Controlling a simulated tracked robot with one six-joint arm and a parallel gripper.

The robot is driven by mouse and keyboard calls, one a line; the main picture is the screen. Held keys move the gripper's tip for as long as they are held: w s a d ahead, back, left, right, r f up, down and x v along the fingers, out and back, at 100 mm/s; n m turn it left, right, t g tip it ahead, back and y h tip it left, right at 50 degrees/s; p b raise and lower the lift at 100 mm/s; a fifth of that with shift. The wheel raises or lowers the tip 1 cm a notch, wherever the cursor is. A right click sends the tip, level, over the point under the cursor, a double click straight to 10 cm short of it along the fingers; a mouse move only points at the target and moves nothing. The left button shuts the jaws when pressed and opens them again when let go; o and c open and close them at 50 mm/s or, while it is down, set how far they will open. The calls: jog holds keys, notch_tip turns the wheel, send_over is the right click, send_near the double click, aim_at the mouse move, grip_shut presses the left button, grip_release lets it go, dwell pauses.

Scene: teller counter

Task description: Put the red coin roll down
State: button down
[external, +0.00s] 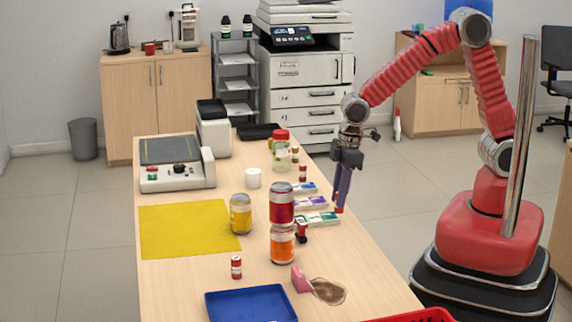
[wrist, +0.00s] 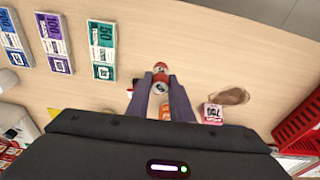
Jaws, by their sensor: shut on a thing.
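My gripper (external: 341,192) points down by the right edge of the counter, near the green banknote bundle (external: 318,219). In the wrist view its two purple fingers (wrist: 161,92) are closed on the red coin roll (wrist: 161,70), a small red cylinder with a pale band and a grey end. In the external view only a bit of red (external: 338,210) shows at the fingertips; the fingers hide the rest. I cannot tell how far it is above the counter. A similar small red roll (external: 236,267) stands upright near the blue tray.
A red jar (external: 281,204) stands on an orange jar (external: 282,246) left of my gripper. A black-and-red item (external: 302,230) stands beside them. A blue tray (external: 250,305), pink block (external: 301,280), brown patch (external: 328,291) and red basket (external: 425,315) are nearer. The yellow mat (external: 185,230) is bare.

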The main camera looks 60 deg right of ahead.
jog(key=shift+w, duration=0.1)
jog(key=shift+w+d+r, duration=0.1)
jog(key=shift+w+d, duration=0.15)
jog(key=shift+d, duration=0.05)
jog(key=w+d+r+m+h, duration=0.1)
jog(key=w+d+m, duration=0.3)
jog(key=w+d, duration=0.55)
jog(key=w+d+r+m, duration=0.1)
jog(key=w+d+m, duration=0.4)
jog(key=d, duration=0.8)
jog(key=w+a+r+n, duration=0.1)
jog(key=a+n, duration=0.2)
jog(key=a, duration=0.8)
jog(key=w+a+r+n+y, duration=0.1)
jog(key=a+n, duration=0.2)
jog(key=a, duration=0.9)
jog(key=w+a+r+n, duration=0.1)
jog(key=a+r+n, duration=0.1)
jog(key=a, duration=0.9)
jog(key=s+a+f+n, duration=0.2)
jog(key=s+a, duration=0.7)
jog(key=a, duration=0.4)
jog(key=s+a+f+n, duration=0.3)
jog(key=s+a, duration=0.7)
jog(key=a, duration=0.3)
jog(key=shift+a+f, duration=0.25)
jog(key=shift+a, duration=0.1)
